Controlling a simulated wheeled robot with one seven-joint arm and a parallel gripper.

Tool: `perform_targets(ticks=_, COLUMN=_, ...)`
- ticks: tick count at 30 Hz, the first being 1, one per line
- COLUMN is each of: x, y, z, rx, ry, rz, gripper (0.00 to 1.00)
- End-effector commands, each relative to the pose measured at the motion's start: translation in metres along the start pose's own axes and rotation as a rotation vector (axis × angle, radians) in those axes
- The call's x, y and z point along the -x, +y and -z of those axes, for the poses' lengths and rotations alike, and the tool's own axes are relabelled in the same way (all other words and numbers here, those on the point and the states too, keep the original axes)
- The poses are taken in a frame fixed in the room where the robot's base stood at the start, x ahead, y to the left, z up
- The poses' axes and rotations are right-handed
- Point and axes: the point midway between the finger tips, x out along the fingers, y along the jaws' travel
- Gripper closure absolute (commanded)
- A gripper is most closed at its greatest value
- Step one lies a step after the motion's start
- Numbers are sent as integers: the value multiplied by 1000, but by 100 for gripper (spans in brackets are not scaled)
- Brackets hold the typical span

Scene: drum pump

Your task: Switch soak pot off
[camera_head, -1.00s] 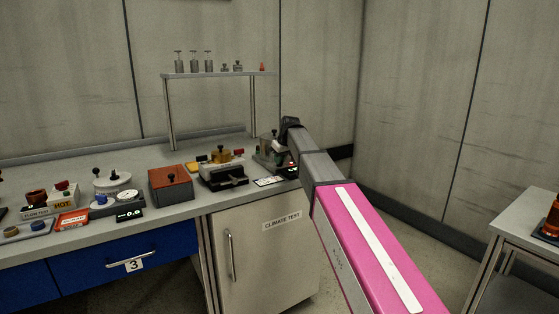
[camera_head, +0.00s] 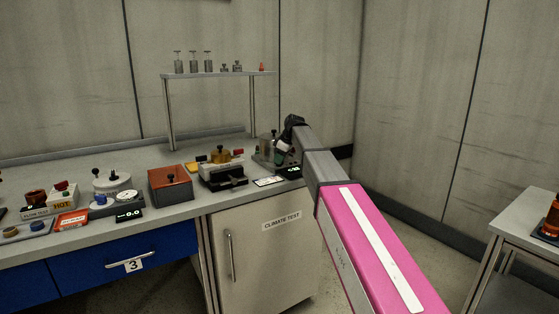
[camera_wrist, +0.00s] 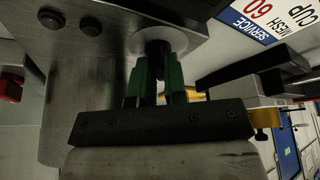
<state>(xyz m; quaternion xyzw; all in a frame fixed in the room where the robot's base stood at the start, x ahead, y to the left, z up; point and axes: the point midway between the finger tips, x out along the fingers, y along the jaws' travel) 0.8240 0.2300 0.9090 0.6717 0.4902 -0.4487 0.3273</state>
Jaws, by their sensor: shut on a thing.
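A grey metal unit (camera_head: 263,153) stands at the right end of the bench, partly hidden behind my arm. I take it for the soak pot, but I can read no name on it. In the wrist view its grey housing (camera_wrist: 95,75) fills the left side, and a dark round knob (camera_wrist: 157,47) sticks out of it. The green fingertips of my gripper (camera_wrist: 157,72) are closed around this knob, one on each side. In the head view my gripper (camera_head: 280,153) is at the right side of the unit. The knob itself is hidden there.
A raised shelf (camera_head: 215,74) with metal weights is behind. A service label (camera_wrist: 268,18) shows in the wrist view. Floor right of the bench is free.

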Motion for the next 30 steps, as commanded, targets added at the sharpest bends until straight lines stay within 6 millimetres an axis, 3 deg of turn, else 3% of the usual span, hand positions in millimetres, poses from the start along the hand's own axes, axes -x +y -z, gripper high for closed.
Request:
perform_targets(ticks=11, x=0, y=0, z=0, rx=3, ry=-1, rz=0, gripper=100)
perform_targets(ticks=12, x=0, y=0, z=0, rx=2, ry=-1, rz=0, gripper=78)
perform_targets(ticks=14, x=0, y=0, z=0, rx=2, ry=-1, rz=0, gripper=62)
perform_targets(ticks=24, x=3, y=0, z=0, rx=2, ry=0, rz=0, gripper=62)
perform_targets(ticks=30, x=29, y=1, z=0, rx=2, ry=1, rz=-2, gripper=62)
